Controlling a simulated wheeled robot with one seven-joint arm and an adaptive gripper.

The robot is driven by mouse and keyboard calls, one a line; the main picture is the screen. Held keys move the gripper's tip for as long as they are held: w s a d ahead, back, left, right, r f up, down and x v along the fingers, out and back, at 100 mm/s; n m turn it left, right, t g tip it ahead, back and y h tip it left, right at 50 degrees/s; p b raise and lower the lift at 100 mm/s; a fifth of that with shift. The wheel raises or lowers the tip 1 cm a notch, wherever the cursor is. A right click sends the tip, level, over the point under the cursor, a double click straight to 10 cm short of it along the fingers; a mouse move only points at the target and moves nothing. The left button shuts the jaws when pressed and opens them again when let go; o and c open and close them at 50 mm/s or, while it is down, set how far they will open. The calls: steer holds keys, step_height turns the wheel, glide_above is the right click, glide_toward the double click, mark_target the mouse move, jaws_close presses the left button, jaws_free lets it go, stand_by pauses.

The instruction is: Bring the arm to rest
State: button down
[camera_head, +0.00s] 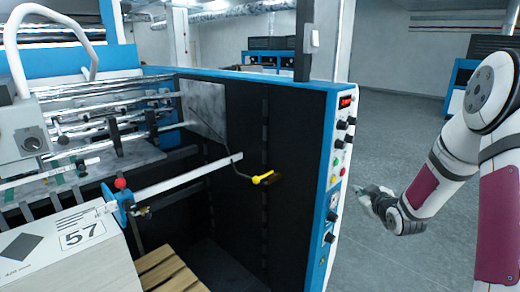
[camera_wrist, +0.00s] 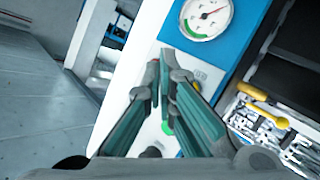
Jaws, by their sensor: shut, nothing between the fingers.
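My gripper (camera_head: 366,193) is at the end of my white and maroon arm, which enters from the right side of the head view. It hangs in the air just right of the machine's control panel (camera_head: 340,150), apart from it as far as I can see. In the wrist view its two green-sided fingers (camera_wrist: 161,68) are together, with nothing held between them. Behind them are the panel's white face, a round dial gauge (camera_wrist: 207,17) and a green button partly hidden by the fingers.
The blue and black laminating machine (camera_head: 290,160) fills the middle. A yellow-handled lever (camera_head: 263,178) hangs inside it. A box marked 57 (camera_head: 75,260) and a wooden pallet (camera_head: 170,274) are at lower left. Grey floor (camera_head: 400,120) is open behind and right of the panel.

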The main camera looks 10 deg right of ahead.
steer(key=s+a+r+m+g+h+b, duration=0.15)
steer(key=s+a+r+g, duration=0.35)
steer(key=s+a+r, duration=0.65)
steer(key=s+a+r+m+g+y+b, duration=0.1)
steer(key=s+a, duration=0.4)
steer(key=s, duration=0.6)
steer(key=s+a+m+g+y+b, duration=0.1)
steer(key=s+a+m+g, duration=0.1)
steer(key=s+a, duration=0.4)
steer(key=s, duration=0.5)
steer(key=shift+r+g+y+b, duration=0.3)
steer(key=shift+r+g+y, duration=0.05)
steer(key=shift+g, duration=0.05)
steer(key=shift+s+a, duration=0.1)
steer(key=shift+a, duration=0.1)
